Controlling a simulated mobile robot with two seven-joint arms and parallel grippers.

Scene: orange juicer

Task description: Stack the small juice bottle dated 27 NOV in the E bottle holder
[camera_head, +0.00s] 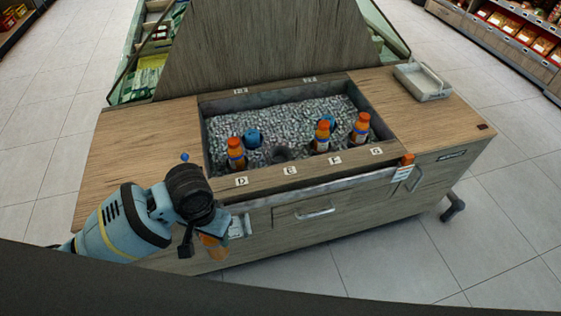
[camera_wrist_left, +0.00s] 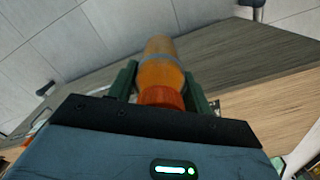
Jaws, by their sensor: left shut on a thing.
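My left gripper (camera_head: 203,228) is low in front of the counter, left of the drawer fronts. It is shut on an orange juice bottle (camera_head: 214,246), which hangs below it. In the left wrist view the bottle (camera_wrist_left: 160,72) sits between the green fingers (camera_wrist_left: 160,88), with its orange cap end nearest the gripper. Its date cannot be read. The E label (camera_head: 290,170) is on the front rim of the ice bin. Behind it a dark round holder (camera_head: 281,154) shows in the ice with no bottle in it. My right gripper is not in view.
Orange-capped bottles stand behind the D label (camera_head: 236,153), the F label (camera_head: 321,140) and the G label (camera_head: 361,128). Blue round things (camera_head: 253,137) sit farther back in the ice. A grey tray (camera_head: 423,82) is on the right countertop.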

